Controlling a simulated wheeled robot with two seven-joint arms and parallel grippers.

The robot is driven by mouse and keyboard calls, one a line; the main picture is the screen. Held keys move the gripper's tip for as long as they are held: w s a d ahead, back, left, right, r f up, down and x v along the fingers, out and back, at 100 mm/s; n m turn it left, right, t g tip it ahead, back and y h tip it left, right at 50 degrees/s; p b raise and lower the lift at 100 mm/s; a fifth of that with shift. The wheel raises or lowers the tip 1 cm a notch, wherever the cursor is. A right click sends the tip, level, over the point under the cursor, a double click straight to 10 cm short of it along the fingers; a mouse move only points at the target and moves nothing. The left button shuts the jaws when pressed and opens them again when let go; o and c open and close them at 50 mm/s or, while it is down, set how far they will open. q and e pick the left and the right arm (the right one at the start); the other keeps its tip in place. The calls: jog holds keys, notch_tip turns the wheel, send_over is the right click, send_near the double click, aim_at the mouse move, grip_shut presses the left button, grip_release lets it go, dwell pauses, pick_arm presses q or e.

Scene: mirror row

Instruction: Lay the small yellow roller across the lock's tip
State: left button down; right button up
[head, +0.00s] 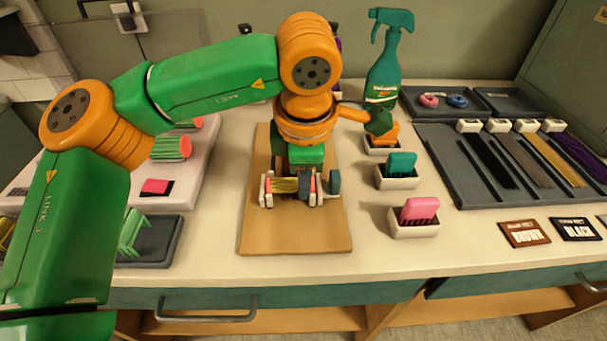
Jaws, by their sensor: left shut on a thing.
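My left gripper (290,188) reaches down over the tan board (296,236) in the middle of the counter. It is shut on a small yellow roller (284,186) with reddish ends, which lies sideways between the fingers. The fingers and wrist hide part of the roller, and I cannot tell whether it touches the board. Several locks lie on the dark tray at the right: a black lock (492,162), a brown-grey lock (528,163), a blond lock (556,160) and a purple lock (584,158). My right gripper is not in view.
Small holders with an orange comb (382,134), a teal comb (401,164) and a pink comb (419,209) stand right of the board. A teal spray bottle (384,72) stands behind. Green-and-red rollers (170,148) lie on the left tray. The board's front is clear.

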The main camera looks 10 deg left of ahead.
pick_arm(q)
jog(key=shift+f, duration=0.15)
dwell(0.4)
jog(key=c, duration=0.6)
grip_release()
jog(key=shift+w, duration=0.1)
jog(key=shift+c, duration=1.3)
jog(key=shift+o, duration=1.1)
jog(key=p+v, duration=0.3)
jog(key=w+p+v, duration=0.1)
jog(key=p+v, duration=0.2)
jog(key=v, duration=0.1)
jog(key=shift+w+a, duration=0.2)
jog(key=shift+a, duration=0.05)
